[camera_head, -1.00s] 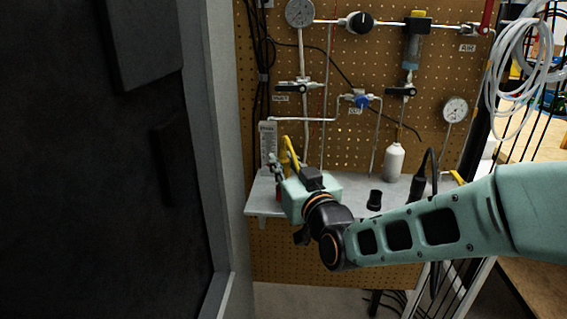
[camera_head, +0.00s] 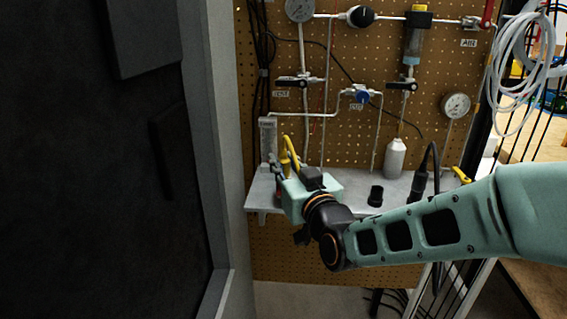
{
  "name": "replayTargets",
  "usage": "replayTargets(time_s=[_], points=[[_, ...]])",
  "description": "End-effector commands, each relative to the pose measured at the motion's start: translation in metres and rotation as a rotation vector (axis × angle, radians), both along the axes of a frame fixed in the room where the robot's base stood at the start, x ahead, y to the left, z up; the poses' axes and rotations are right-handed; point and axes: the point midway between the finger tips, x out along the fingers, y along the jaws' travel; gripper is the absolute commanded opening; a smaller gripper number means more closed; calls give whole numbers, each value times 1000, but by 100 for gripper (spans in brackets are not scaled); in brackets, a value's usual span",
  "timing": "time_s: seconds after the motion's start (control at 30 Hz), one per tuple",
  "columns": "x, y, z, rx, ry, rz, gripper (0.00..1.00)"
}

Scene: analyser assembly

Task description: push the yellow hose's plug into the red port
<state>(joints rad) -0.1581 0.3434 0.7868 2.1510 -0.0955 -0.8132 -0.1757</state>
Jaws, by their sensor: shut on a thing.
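The yellow hose (camera_head: 291,150) stands up in a short bend at the far left end of the grey shelf, just behind my gripper's teal body. My gripper (camera_head: 276,171) reaches over that end of the shelf, its fingers small and partly hidden. It is shut on the yellow hose's plug, as far as this view shows; the plug itself is mostly hidden by the hand. Whether the plug touches a port cannot be told.
The grey shelf (camera_head: 341,204) carries a black cup (camera_head: 375,195) and a white bottle (camera_head: 395,159). A pegboard (camera_head: 340,60) with pipes, valves and gauges stands behind. A large dark cabinet (camera_head: 90,200) closes off the left side. Looped clear tubing (camera_head: 520,60) hangs at right.

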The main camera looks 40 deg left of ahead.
Motion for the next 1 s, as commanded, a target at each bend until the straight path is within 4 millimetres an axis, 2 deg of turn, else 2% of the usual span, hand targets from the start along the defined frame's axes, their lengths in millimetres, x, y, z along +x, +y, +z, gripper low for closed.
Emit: replayTargets(time_s=[0.97, 1.0], points=[[0, 0, -11, -2, 1, 0, 0], [0, 0, -11, -2, 1, 0, 21]])
